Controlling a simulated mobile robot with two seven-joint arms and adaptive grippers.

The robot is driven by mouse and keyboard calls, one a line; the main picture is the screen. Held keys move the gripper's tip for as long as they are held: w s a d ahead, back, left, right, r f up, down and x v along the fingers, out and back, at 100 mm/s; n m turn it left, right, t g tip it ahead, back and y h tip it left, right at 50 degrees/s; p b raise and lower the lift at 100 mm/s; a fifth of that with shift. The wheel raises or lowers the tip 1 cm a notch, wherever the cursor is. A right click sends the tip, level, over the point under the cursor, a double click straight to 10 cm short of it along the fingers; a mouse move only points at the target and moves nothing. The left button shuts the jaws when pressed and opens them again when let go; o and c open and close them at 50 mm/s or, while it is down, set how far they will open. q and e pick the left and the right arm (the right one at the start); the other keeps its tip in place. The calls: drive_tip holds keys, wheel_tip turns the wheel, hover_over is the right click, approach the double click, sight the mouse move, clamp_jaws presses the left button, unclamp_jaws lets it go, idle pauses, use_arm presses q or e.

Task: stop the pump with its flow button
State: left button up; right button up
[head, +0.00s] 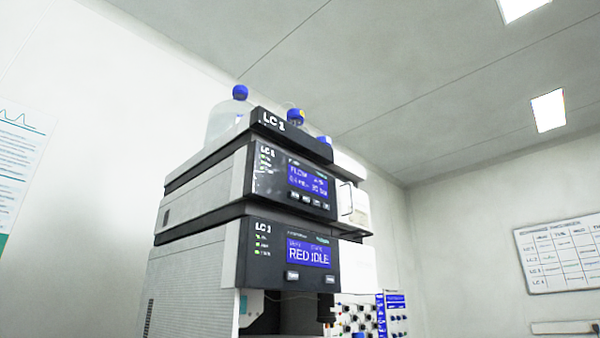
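The LC 1 stack stands in the middle of the head view, seen from below. Its upper module, the pump (260,180), has a blue display (308,182) with "FLOW" and smaller figures that are hard to read. A row of small dark buttons (308,199) sits under that display; their labels are too small to read, so I cannot tell which is the flow button. The module below (255,250) has a blue display (310,253) reading "RED IDLE" and two small buttons under it. Neither of my grippers is in view.
A tray labelled LC 1 (290,133) tops the stack and holds bottles with blue caps (240,92). Fittings and a blue-labelled panel (392,312) show at the lower right. A whiteboard (562,253) hangs on the right wall and a poster (20,165) on the left.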

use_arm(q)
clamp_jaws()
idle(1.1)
